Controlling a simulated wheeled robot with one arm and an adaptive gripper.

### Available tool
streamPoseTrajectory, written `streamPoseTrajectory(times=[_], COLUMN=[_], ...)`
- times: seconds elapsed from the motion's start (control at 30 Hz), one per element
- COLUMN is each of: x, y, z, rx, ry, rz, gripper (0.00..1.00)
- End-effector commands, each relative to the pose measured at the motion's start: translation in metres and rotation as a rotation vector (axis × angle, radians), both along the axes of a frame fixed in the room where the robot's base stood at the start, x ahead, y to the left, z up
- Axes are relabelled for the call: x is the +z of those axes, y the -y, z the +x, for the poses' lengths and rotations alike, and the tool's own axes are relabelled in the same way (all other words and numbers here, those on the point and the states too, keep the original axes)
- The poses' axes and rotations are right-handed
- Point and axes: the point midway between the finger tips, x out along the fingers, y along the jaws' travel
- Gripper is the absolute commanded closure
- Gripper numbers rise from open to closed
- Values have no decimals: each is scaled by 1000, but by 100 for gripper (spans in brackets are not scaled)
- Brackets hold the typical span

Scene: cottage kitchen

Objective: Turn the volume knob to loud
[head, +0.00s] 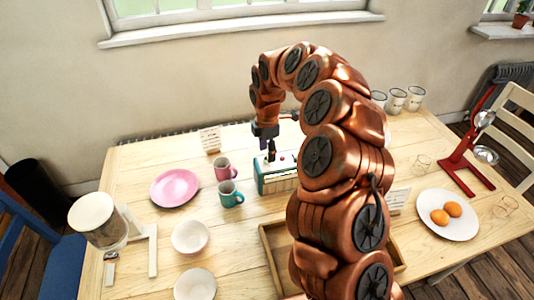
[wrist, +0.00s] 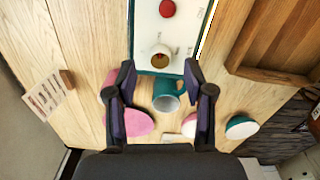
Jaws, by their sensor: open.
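A teal box with a cream top (head: 278,183), which looks like the radio, stands on the table. In the wrist view its cream top (wrist: 172,35) carries a round red button (wrist: 167,8) and a brass-coloured knob (wrist: 160,53) near the edge, with small markings too blurred to read. My gripper (head: 271,158) points down over the left part of the radio. In the wrist view my gripper (wrist: 160,70) is open, its fingertips apart on either side of the knob's line, with nothing between them. In the head view I cannot make out the knob behind my gripper.
A pink mug (head: 224,169) and a teal mug (head: 230,194) stand close left of the radio. A pink plate (head: 175,188) lies farther left. A wooden tray (head: 270,250) is in front, partly behind my arm. A plate with eggs (head: 447,225) is right.

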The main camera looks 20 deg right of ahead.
Motion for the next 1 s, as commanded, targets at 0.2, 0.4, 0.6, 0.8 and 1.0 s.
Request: streamPoseTrajectory(times=[0.2,0.4,0.6,0.8,1.0], x=[-23,-27,-27,-27,-27], y=[0,0,0,0,0], z=[-1,0,0,0,0], rx=[1,0,0,0,0], ry=[-2,2,1,1,0], rz=[1,0,1,1,1], gripper=[47,47,59,80,100])
